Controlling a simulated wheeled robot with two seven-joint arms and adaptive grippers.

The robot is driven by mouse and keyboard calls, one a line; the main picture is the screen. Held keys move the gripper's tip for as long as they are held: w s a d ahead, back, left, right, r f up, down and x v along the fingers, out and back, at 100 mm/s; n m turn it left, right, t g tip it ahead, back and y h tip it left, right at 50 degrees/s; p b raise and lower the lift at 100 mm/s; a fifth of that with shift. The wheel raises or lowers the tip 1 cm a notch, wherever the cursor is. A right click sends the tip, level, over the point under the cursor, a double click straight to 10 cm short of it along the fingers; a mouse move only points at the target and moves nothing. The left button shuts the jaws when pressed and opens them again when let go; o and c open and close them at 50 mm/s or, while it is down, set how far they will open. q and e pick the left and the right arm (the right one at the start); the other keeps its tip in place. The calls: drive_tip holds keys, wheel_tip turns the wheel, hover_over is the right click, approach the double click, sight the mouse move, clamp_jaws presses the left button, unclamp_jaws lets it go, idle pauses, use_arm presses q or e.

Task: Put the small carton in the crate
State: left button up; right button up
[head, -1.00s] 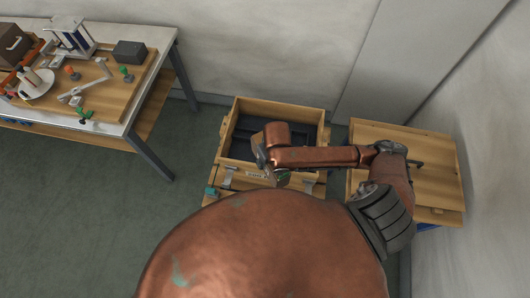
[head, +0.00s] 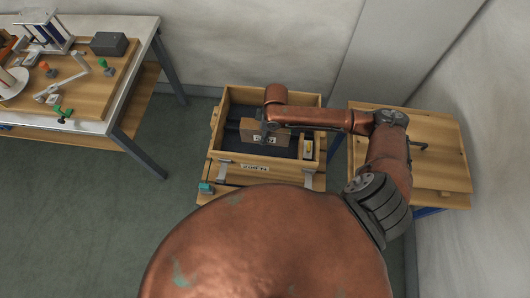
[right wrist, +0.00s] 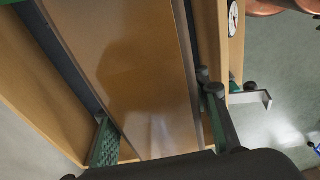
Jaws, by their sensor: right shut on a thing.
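The small carton (head: 279,136) is a brown box with a pale label on its front. My right gripper (head: 265,128) is shut on it from above, within the crate's outline. In the right wrist view the carton (right wrist: 138,70) fills the middle between the green-padded fingers (right wrist: 160,130). The wooden crate (head: 225,106) has a dark interior, and its walls show on both sides of the carton in the right wrist view (right wrist: 45,100). I cannot tell whether the carton touches the crate's floor. My left gripper is not in view.
A small pale yellow item (head: 307,150) sits at the crate's right inner side. A wooden-topped stand (head: 440,150) is on the right, beneath my right arm. A workbench (head: 135,110) with a board of tools stands at the left. Open floor lies between bench and crate.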

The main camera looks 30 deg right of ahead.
wheel_tip(320, 180, down, 4)
drive_tip(key=shift+r+b, duration=0.15)
drive_tip(key=shift+b, duration=1.1)
drive_tip(key=shift+f, duration=0.35)
wheel_tip(320, 180, down, 4)
drive_tip(key=shift+r+b, duration=0.1)
drive_tip(key=shift+b, duration=0.5)
drive_tip(key=shift+f, duration=0.75)
wheel_tip(320, 180, down, 4)
drive_tip(key=shift+b, duration=0.7)
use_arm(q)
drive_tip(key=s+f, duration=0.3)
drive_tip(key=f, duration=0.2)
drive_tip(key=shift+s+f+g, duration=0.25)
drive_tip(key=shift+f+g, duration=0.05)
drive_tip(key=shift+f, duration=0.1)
use_arm(e)
drive_tip(key=shift+r, duration=0.1)
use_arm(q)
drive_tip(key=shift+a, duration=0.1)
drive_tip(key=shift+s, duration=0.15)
use_arm(e)
drive_tip(key=o, duration=1.2)
